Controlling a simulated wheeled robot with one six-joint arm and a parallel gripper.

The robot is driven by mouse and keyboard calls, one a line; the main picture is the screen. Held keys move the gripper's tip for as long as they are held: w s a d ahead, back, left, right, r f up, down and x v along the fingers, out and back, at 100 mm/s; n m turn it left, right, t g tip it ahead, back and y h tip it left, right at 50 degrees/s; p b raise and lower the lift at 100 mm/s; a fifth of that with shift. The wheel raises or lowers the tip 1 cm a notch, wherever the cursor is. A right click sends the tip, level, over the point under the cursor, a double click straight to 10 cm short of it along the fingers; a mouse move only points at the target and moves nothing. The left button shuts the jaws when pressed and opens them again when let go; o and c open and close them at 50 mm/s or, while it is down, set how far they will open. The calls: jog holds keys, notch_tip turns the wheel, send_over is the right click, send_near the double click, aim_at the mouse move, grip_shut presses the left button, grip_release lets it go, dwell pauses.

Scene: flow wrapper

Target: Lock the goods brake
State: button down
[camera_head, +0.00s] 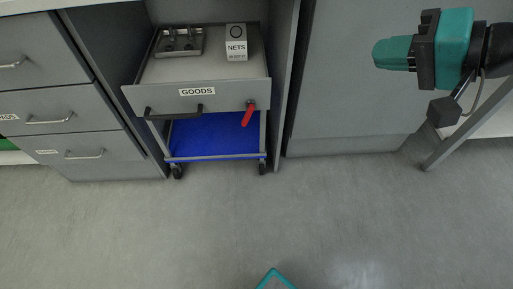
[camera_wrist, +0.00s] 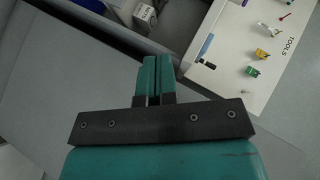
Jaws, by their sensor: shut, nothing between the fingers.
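The goods cart, with a grey front labelled GOODS (camera_head: 197,91), stands in a bay in the head view. A black bar handle (camera_head: 160,116) is on its left front. The red brake lever (camera_head: 248,115) is on its right front, hanging down from a dark pivot and tilted slightly left. My gripper (camera_head: 379,54) is in the air at the upper right of the head view, well right of the lever and apart from everything. Its teal fingers are together and empty in the wrist view (camera_wrist: 152,64). The lever is not discernible in the wrist view.
A white TOOLS board (camera_wrist: 250,50) holds small tools. The floor in front is clear.

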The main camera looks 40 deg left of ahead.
jog(key=w+a+f+m+y+b, duration=0.1)
jog(key=a+f+m+y+b, duration=0.1)
jog(key=f+b, duration=0.7)
jog(key=w+a+f+m+t+y+b, duration=0.1)
jog(key=a+f+m+y+b, duration=0.2)
jog(key=f, duration=1.5)
jog(key=w+a+f+m+y+b, duration=0.1)
jog(key=a+f+m+y+b, duration=0.2)
jog(key=a+f+b, duration=0.5)
notch_tip(320, 180, down, 6)
jog(key=m+b, duration=0.1)
jog(key=b, duration=0.7)
jog(key=shift+w+a+f, duration=0.15)
jog(key=shift+w+a, duration=0.05)
jog(key=shift+a, duration=0.15)
